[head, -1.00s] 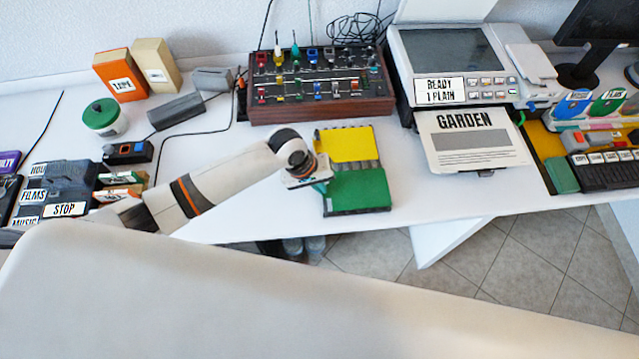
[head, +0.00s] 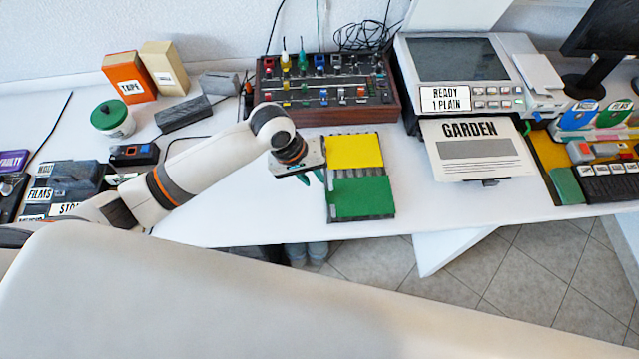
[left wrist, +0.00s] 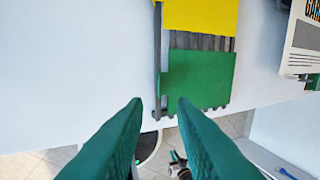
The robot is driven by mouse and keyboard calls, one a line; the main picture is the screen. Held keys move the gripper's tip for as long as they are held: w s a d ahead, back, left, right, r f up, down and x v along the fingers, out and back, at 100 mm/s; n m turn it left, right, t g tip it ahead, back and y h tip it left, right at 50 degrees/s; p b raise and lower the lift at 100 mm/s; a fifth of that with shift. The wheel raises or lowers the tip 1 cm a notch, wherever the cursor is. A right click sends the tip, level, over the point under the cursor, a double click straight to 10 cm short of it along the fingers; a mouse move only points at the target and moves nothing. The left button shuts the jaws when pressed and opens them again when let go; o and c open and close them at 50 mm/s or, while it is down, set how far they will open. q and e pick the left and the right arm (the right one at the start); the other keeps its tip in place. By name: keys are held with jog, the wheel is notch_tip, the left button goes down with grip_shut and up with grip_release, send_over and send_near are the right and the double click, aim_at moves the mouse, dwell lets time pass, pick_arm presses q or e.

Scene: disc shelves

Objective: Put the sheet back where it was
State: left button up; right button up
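A white sheet headed GARDEN (head: 484,165) with a grey block lies on the output tray of the scanner-printer at the right of the table in the head view. My left gripper (head: 310,180) hangs above the table, just left of a dark rack holding a yellow panel (head: 354,151) and a green panel (head: 361,197). In the left wrist view its two green fingers (left wrist: 160,100) are apart with nothing between them, and the green panel (left wrist: 197,80) lies beyond the tips. The gripper is well left of the GARDEN sheet. My right gripper is not in view.
The printer (head: 455,60) has a label READY 1 PLAIN (head: 445,98). A wooden-sided control box (head: 326,90) stands behind the rack. A keyboard and coloured folders (head: 597,112) are at far right. Bare white table (head: 412,185) lies between rack and sheet.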

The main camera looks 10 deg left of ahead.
pick_arm(q)
jog(key=shift+v, duration=1.75)
jog(key=shift+f, duration=0.1)
